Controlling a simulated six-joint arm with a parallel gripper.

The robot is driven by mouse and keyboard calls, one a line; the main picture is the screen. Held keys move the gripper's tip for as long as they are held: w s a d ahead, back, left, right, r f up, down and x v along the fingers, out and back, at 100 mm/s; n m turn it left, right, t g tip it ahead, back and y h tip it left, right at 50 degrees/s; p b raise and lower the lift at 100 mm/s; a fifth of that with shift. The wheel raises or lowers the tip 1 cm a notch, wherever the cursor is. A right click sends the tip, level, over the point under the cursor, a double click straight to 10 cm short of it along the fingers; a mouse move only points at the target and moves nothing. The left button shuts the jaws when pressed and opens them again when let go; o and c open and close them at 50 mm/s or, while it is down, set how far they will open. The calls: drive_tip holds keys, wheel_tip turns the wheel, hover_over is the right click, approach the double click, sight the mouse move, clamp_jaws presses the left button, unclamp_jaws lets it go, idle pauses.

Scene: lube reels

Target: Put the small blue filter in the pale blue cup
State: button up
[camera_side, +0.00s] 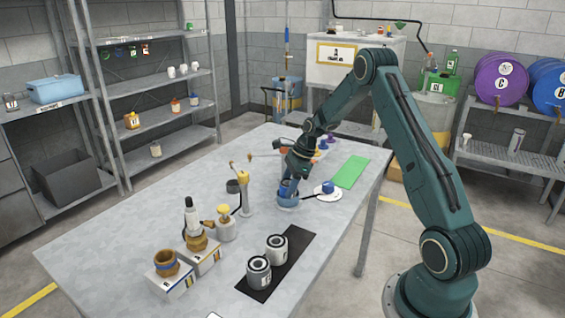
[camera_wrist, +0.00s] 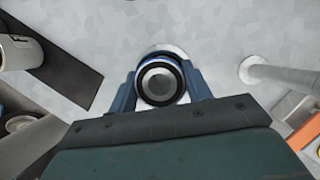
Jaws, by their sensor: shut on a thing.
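My gripper (camera_side: 287,186) is shut on the small blue filter (camera_wrist: 159,82), pointing down over the middle of the table. In the wrist view the filter shows a black ring, a silver centre and a blue edge between the two blue fingers. In the side view the fingers hide most of it. The pale blue cup (camera_side: 288,202) stands directly beneath, around or just under the fingertips. In the wrist view a pale rim (camera_wrist: 168,48) shows behind the filter. I cannot tell how far the filter is inside the cup.
A white plate (camera_side: 334,196) with a blue piece (camera_side: 328,187) lies close on the right. A yellow stand (camera_side: 243,196) rises on the left. Two cans (camera_side: 277,248) stand on a black mat (camera_side: 290,266) in front. A green mat (camera_side: 351,172) lies behind right.

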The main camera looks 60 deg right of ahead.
drive_tip(key=o, duration=1.1)
drive_tip(key=shift+r, duration=0.1)
drive_tip(key=v, duration=1.2)
drive_tip(key=shift+r, duration=0.1)
